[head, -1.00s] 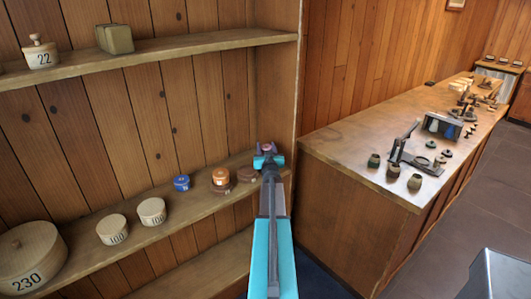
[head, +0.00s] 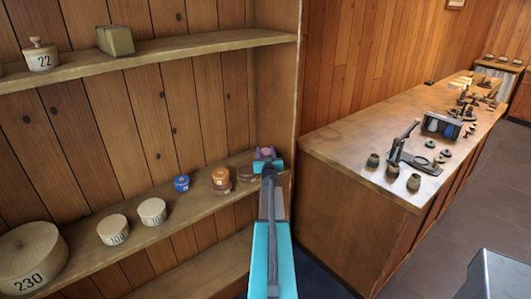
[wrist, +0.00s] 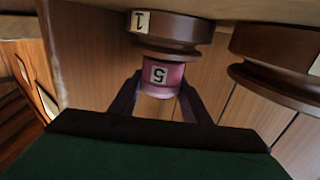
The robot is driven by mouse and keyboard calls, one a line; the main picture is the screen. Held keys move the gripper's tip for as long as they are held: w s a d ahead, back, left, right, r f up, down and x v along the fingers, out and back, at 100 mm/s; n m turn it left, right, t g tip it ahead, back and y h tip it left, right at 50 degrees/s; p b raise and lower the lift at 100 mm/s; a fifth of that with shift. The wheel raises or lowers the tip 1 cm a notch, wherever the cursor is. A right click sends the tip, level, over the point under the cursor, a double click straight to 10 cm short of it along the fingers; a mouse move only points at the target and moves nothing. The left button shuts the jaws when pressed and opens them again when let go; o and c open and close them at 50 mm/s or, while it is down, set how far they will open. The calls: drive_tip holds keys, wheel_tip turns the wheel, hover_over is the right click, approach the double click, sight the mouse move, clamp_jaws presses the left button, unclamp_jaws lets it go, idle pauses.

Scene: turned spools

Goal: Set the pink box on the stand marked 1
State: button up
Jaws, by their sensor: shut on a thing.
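The pink box (wrist: 164,76), marked 5, is between the two fingers of my gripper (wrist: 158,97), which is shut on it. The wrist view is upside down. There the stand marked 1 (wrist: 165,28), a dark brown turned spool, lies directly beneath the box. The box lines up with its top and seems to meet it; I cannot tell if it bears weight. In the head view the pink box (head: 267,152) shows at the tip of my gripper (head: 267,154), near the right end of the lower shelf.
Another dark brown stand (wrist: 275,60) is close beside the stand marked 1. An orange box (head: 220,175) sits on a brown stand (head: 220,189) farther left, with a blue box (head: 181,183) beyond. The shelf's side wall (head: 275,90) is close on the right.

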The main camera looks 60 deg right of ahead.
drive_tip(key=shift+f, duration=0.2)
drive_tip(key=shift+f, duration=0.2)
drive_tip(key=o, duration=1)
drive_tip(key=shift+o, duration=0.2)
drive_tip(key=shift+r, duration=0.1)
drive_tip(key=shift+r, duration=0.15)
drive_tip(key=b+v, duration=0.2)
drive_tip(key=v, duration=1)
drive_tip(key=shift+b, duration=0.35)
drive_tip(key=shift+s, duration=0.15)
